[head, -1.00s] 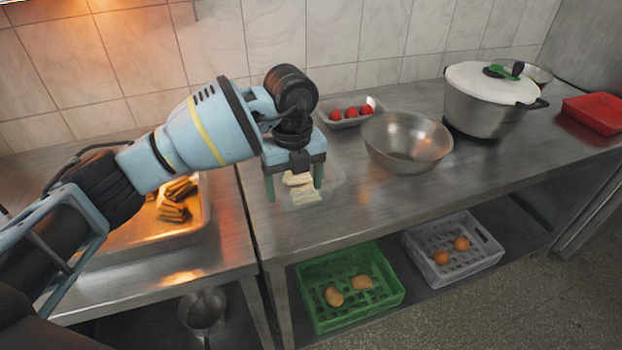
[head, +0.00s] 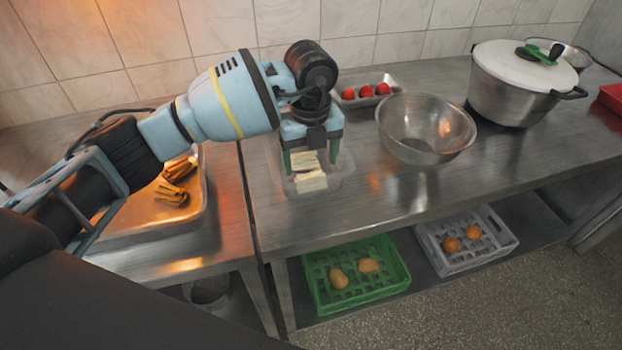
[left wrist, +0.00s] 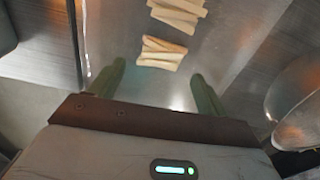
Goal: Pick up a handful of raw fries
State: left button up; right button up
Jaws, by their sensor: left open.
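Pale raw fries (head: 309,180) lie in bundles in a clear, see-through container (head: 343,171) on the steel counter. My left gripper (head: 310,164) points down over this container with its green fingers apart and nothing between them. In the left wrist view two bundles of raw fries (left wrist: 163,53) lie beyond the open fingertips of the left gripper (left wrist: 154,75). My gripper partly hides the container and the fries in the head view. My right gripper is not in view.
A metal tray (head: 150,228) with browned fries (head: 174,182) is at the left. A steel bowl (head: 427,125), a dish of tomatoes (head: 366,92) and a lidded pot (head: 510,90) stand to the right. Green (head: 392,262) and grey crates (head: 500,236) sit on the shelf below.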

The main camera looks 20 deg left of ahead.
aim_at(311, 175)
pick_arm(q)
jog(key=shift+w+f, duration=0.15)
jog(key=shift+f, duration=2.4)
jog(key=c, duration=0.7)
